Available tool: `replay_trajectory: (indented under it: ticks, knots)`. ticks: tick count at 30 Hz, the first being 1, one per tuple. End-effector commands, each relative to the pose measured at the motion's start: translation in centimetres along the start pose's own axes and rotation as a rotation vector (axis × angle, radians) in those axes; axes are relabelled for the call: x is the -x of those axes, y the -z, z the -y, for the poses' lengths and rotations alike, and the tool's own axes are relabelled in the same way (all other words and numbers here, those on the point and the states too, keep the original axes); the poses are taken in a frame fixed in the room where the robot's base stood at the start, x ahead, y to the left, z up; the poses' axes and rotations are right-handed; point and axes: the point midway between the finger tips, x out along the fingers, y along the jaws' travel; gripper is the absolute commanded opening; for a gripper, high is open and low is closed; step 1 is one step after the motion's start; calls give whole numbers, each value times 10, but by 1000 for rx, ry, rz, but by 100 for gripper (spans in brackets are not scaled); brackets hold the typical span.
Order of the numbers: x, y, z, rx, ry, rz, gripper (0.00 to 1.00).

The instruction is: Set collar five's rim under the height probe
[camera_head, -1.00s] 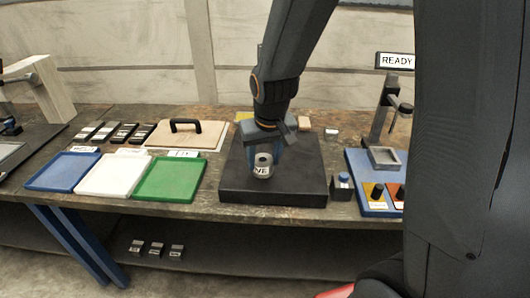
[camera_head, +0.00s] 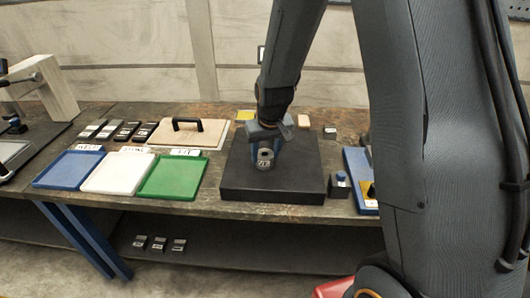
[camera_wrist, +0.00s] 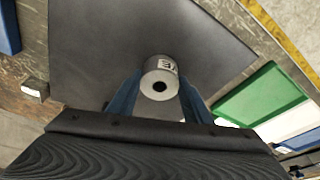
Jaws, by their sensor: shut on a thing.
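Collar five (camera_head: 265,158) is a small grey cylinder with a centre hole and a white label partly readable as "VE". It is over the black plate (camera_head: 240,190); I cannot tell whether it touches it. My gripper (camera_head: 264,150) is shut on the collar, its blue fingers on either side. In the wrist view the collar (camera_wrist: 160,78) sits between the fingertips, its holed end facing the camera.
Blue (camera_head: 68,170), white (camera_head: 116,172) and green (camera_head: 172,176) trays stand left of the plate. Behind them are a board with a black handle (camera_head: 188,124) and several dark blocks (camera_head: 126,131). A blue base (camera_head: 358,178) with a small button box (camera_head: 340,184) is at right.

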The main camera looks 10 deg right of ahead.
Motion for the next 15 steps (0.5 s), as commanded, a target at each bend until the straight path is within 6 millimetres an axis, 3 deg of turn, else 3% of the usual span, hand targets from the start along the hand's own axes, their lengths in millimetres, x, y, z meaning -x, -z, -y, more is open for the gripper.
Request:
replay_trajectory:
  ticks: [9,10,13,15]
  knots:
    - [-3,0,0,0,0,-3,0]
    - [-3,-1,0,0,0,0,48]
    - [-3,-1,0,0,0,-1,64]
    - [-3,-1,0,0,0,-1,64]
